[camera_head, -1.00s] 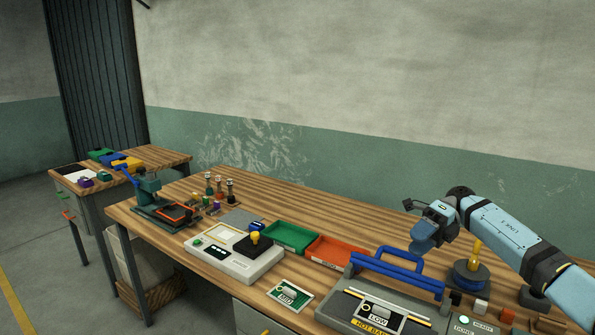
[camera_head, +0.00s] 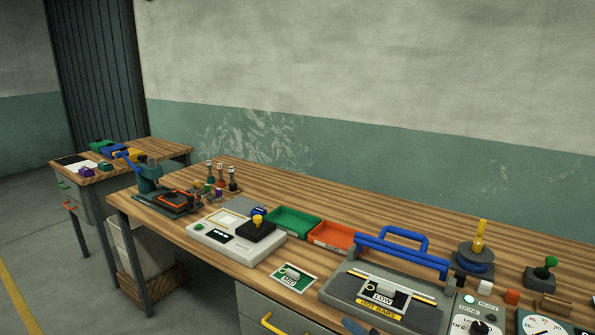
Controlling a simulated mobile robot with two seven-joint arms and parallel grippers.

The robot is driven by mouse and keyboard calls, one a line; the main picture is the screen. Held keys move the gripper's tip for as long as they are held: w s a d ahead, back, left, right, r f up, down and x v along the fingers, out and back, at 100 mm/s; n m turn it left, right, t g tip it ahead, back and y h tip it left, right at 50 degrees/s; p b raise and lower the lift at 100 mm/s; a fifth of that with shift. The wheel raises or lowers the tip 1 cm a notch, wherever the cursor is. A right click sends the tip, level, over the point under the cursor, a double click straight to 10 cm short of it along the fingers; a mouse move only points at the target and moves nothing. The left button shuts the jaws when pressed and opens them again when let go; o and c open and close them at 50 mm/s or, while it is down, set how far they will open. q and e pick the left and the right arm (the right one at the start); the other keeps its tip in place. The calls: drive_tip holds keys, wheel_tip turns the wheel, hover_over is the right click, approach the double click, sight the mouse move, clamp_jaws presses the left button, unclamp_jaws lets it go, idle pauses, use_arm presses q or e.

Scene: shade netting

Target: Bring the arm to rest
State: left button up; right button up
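Neither of my grippers can be made out in the head view, and no arm link shows clearly. A small steel-blue piece (camera_head: 356,326) shows at the bottom edge, in front of the hot bars device; I cannot tell what it is. The grey hot bars device (camera_head: 345,281) has blue handles (camera_head: 402,250) and a label reading LOW. To its right stand a blue spool with a yellow post (camera_head: 477,252), a panel with a black knob (camera_head: 478,326) and a green-knobbed lever (camera_head: 547,268).
The wooden bench (camera_head: 330,205) also carries a green tray (camera_head: 293,222), a red-orange tray (camera_head: 334,237), a white device (camera_head: 226,234), a MID card (camera_head: 293,278) and a green press (camera_head: 150,180). A second table (camera_head: 160,149) stands far left. The bench's back strip is clear.

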drive_tip(key=s+d+f+m+h+b, duration=0.2)
drive_tip(key=s+d+f+m+h, duration=0.2)
drive_tip(key=s+f+m+h, duration=0.55)
drive_tip(key=s+d+f+m+h+b, duration=0.2)
drive_tip(key=s+d+f+m+h, duration=0.4)
drive_tip(key=s+f+m, duration=0.75)
use_arm(q)
wheel_tip(320, 180, up, 11)
drive_tip(key=p, duration=1.7)
drive_tip(key=shift+s+a, duration=0.2)
drive_tip(key=shift+a, duration=0.2)
use_arm(e)
drive_tip(key=s+r+n+h, duration=0.1)
drive_tip(key=s+r+n, duration=0.1)
drive_tip(key=r, duration=1.3)
drive_tip(key=shift+s+r+n+g, duration=0.4)
drive_tip(key=shift+s, duration=0.35)
use_arm(q)
drive_tip(key=shift+d+r, duration=0.1)
drive_tip(key=shift+r, duration=0.15)
